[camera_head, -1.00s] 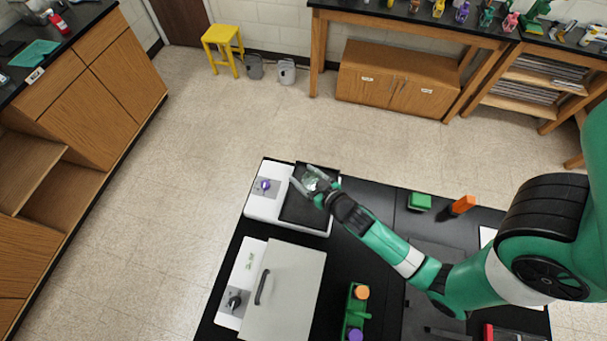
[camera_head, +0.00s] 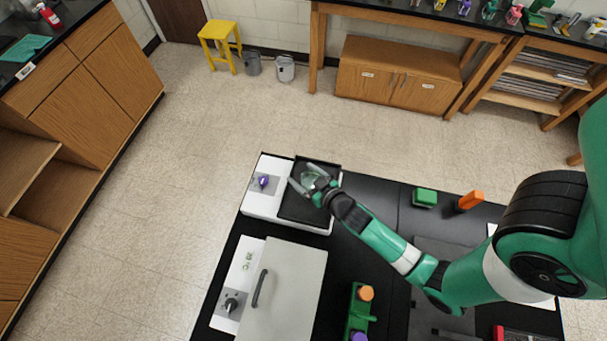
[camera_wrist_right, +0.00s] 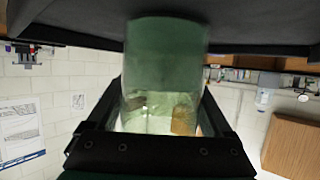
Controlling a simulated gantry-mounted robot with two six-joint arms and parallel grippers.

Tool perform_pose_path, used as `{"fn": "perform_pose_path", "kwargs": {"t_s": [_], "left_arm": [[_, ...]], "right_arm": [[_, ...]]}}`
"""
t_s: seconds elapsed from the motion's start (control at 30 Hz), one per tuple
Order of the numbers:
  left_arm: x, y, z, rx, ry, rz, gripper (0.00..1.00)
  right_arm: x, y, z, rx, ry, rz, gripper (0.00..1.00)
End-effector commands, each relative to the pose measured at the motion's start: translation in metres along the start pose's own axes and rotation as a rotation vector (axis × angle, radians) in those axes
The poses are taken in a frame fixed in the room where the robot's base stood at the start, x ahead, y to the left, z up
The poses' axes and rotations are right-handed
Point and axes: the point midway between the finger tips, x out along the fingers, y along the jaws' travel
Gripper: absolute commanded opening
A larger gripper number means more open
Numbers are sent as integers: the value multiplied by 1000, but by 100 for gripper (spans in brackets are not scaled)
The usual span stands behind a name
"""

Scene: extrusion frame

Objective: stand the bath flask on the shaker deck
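The bath flask (camera_head: 310,181) is a clear, pale green glass vessel between the fingers of my right gripper (camera_head: 305,178). In the right wrist view the flask (camera_wrist_right: 164,70) fills the gap between the dark fingers, which appear to meet its sides. The shaker (camera_head: 262,205) is a white unit with a purple knob and a black deck (camera_head: 300,208) at the table's back left. The flask is over this deck. In the wrist view a dark surface lies close to one end of the flask; I cannot tell whether they touch. My left gripper is not in view.
A grey-lidded box (camera_head: 290,290) with a handle stands in front of the shaker. A green rack (camera_head: 357,318) with orange and purple caps is to its right. A green block (camera_head: 425,197) and an orange item (camera_head: 470,200) stand farther right on the black table.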

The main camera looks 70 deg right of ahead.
Motion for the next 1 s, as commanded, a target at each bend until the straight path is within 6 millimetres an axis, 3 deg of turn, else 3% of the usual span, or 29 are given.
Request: {"fn": "perform_pose_path", "kwargs": {"t_s": [0.07, 0.4, 0.57, 0.8, 1.0], "left_arm": [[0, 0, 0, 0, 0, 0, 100], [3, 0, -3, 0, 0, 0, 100], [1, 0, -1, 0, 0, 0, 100], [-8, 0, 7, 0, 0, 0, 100], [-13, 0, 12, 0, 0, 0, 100]], "right_arm": [[0, 0, 0, 0, 0, 0, 100], [-6, 0, -3, -1, -1, 0, 100], [-36, -1, -1, -2, -2, -2, 100], [-94, -1, 1, -4, -2, -4, 100], [-119, -1, -1, -1, -1, -3, 100]]}}
